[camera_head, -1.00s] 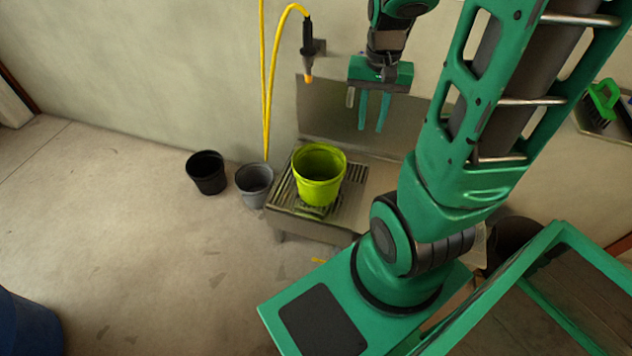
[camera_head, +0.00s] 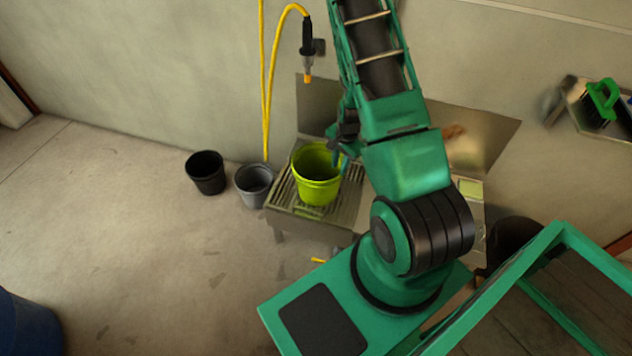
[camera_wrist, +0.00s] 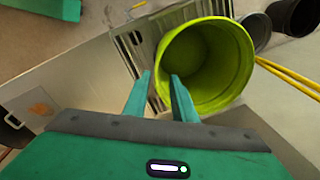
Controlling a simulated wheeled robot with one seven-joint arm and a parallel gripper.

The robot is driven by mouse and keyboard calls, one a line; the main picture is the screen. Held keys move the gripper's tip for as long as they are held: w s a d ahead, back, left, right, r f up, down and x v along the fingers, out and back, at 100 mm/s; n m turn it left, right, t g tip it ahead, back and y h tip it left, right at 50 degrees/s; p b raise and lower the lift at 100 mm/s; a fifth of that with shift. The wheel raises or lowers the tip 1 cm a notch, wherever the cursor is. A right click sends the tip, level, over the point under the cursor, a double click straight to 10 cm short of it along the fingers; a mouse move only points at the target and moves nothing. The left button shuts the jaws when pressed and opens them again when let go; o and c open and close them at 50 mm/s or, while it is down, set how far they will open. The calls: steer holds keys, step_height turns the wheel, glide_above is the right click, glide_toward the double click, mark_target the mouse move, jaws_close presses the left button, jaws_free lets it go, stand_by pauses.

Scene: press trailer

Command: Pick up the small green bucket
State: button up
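The green bucket (camera_head: 316,188) is yellow-green and stands upright on the slatted metal stand. In the wrist view the bucket (camera_wrist: 222,62) shows its open mouth and inside. My gripper (camera_head: 340,160) is at the bucket's right rim in the head view, partly hidden by my arm. In the wrist view my gripper (camera_wrist: 159,75) has its fingers apart. The right finger lies over the bucket's mouth and the left finger lies outside, with the rim's near edge between them. Contact with the rim cannot be told.
The slatted metal stand (camera_head: 282,194) has a backsplash against the wall. A black bucket (camera_head: 206,176) and a grey bucket (camera_head: 254,185) stand on the floor to the left. A yellow hose (camera_head: 265,100) hangs behind.

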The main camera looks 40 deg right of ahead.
steer(key=m, duration=0.1)
glide_toward(334, 190)
steer(key=shift+w+f, duration=0.15)
steer(key=shift+f, duration=1.35)
steer(key=shift+w+f, duration=0.2)
steer(key=shift+f, duration=1.3)
steer(key=shift+w+f, duration=0.15)
steer(key=shift+f, duration=1.35)
jaws_close()
